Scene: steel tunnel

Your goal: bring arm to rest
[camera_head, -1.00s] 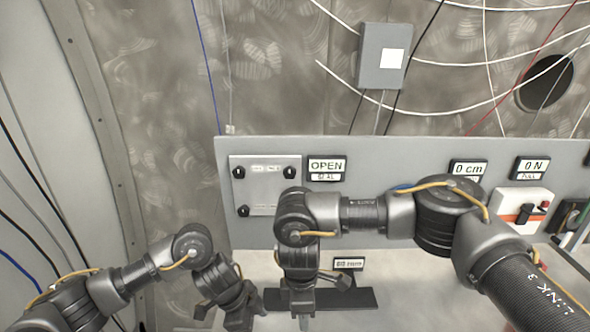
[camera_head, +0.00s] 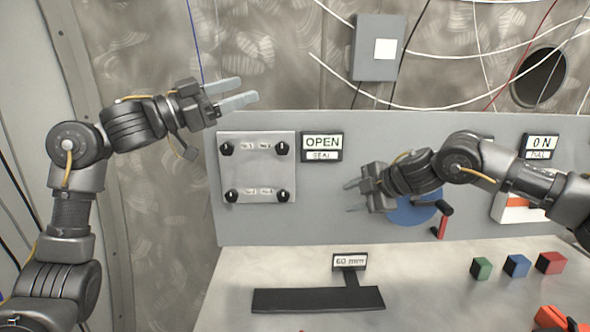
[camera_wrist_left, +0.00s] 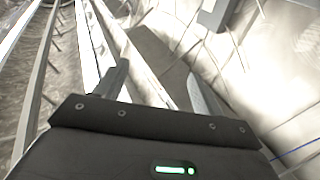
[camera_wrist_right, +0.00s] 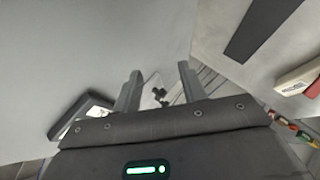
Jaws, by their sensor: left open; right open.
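In the head view my left gripper (camera_head: 240,94) is raised above the knob plate at the upper left of the panel. Its two fingers are apart and point right, with nothing between them. In the left wrist view its fingers (camera_wrist_left: 155,88) are also apart and empty. My right gripper (camera_head: 350,197) is in front of the panel, between the knob plate and the blue disc. Its fingers point left, apart and empty. The right wrist view shows its fingers (camera_wrist_right: 160,88) open, with the knobs far off between them.
The grey panel (camera_head: 400,140) carries a knob plate (camera_head: 257,166), an OPEN sign (camera_head: 322,147) and a blue disc (camera_head: 412,213) with a red-handled crank (camera_head: 442,225). On the bench are a black bar (camera_head: 318,299), a green block (camera_head: 482,268), a blue block (camera_head: 516,266) and a red block (camera_head: 550,263).

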